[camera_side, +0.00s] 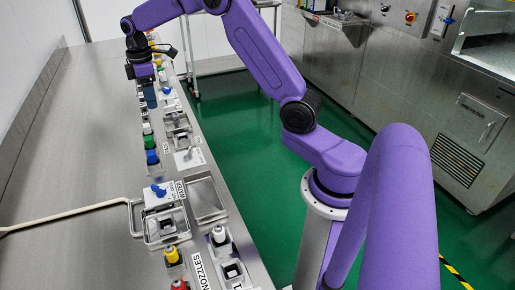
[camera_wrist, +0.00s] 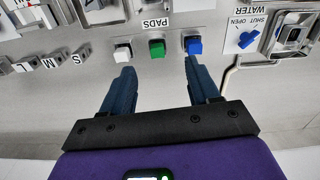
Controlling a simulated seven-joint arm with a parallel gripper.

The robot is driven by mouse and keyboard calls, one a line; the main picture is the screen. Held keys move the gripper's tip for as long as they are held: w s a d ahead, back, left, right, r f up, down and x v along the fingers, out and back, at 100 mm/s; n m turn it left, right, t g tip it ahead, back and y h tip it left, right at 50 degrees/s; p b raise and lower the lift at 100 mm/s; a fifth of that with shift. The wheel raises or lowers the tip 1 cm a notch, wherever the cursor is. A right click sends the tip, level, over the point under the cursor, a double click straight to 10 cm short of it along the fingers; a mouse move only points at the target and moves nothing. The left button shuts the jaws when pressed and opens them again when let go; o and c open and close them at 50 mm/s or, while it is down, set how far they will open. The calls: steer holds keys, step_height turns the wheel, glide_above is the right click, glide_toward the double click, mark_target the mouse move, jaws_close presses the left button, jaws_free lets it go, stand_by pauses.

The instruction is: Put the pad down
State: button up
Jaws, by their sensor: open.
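Three small pads, white (camera_wrist: 122,52), green (camera_wrist: 157,48) and blue (camera_wrist: 193,45), sit in a row by the PADS label in the wrist view. In the side view the green pad (camera_side: 148,141) and blue pad (camera_side: 152,157) stand on the bench nearer the camera than my gripper (camera_side: 149,97). My gripper's two blue fingers (camera_wrist: 158,75) are spread wide, with no pad between them. In the wrist view their tips appear just below the white and blue pads. The finger gap to the bench surface is hard to judge.
The WATER station with a blue knob (camera_wrist: 247,39) is at the right of the wrist view. Blocks marked S, M and L (camera_wrist: 50,62) are at left. Yellow and red nozzles (camera_side: 172,255) stand nearest the side camera. The bench's left part (camera_side: 85,150) is mostly clear.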

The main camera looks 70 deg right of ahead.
steer(key=s+a+r+n, duration=0.1)
steer(key=s+a+r, duration=0.2)
steer(key=s+a, duration=1.4)
steer(key=s+d+f+n, duration=0.1)
steer(key=s+d, duration=0.1)
steer(key=s, duration=0.9)
steer(key=s+d+f, duration=0.2)
steer(key=s, duration=1)
steer(key=shift+d+n, duration=0.25)
steer(key=shift+n, duration=0.15)
